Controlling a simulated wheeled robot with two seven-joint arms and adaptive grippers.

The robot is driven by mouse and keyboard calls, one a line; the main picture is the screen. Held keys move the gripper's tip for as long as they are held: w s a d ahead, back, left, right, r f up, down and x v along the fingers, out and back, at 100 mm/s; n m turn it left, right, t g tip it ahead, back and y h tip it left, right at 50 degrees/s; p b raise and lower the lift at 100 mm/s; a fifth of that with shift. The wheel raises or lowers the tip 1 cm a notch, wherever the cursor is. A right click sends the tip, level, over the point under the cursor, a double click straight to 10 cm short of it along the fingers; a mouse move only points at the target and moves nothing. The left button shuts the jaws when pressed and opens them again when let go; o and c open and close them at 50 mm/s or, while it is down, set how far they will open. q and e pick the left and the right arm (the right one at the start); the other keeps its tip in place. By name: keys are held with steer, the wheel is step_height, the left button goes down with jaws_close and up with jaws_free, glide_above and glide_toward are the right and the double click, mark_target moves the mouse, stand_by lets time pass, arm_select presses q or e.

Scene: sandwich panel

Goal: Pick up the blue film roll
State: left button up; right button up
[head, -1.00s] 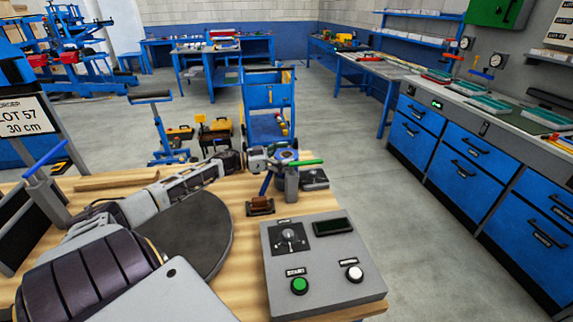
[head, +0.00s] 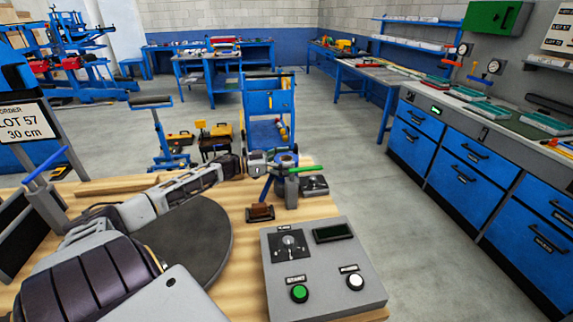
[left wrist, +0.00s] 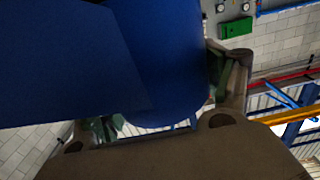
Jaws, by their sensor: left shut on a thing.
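The blue film roll fills much of the left wrist view (left wrist: 160,50), with a loose flat sheet of film toward the left. My left gripper (left wrist: 165,100) is shut on it, one finger on each side of the roll. In the head view my left gripper (head: 270,165) is far off and small, at the far end of the wooden table. The blue roll (head: 287,160) shows there only in part, beside a grey post with a green handle. Its lower end and any contact with the table are hard to tell. My right gripper is not in view.
A control box (head: 325,265) with a green and a white button stands at the table's near right. A small brown block (head: 261,211) and a dark round plate (head: 205,235) are close to my left arm. A blue cart (head: 268,105) stands behind the table.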

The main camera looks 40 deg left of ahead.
arm_select(q)
step_height(320, 180, up, 8)
steer(key=shift+p, duration=0.65)
steer(key=shift+r, duration=0.65)
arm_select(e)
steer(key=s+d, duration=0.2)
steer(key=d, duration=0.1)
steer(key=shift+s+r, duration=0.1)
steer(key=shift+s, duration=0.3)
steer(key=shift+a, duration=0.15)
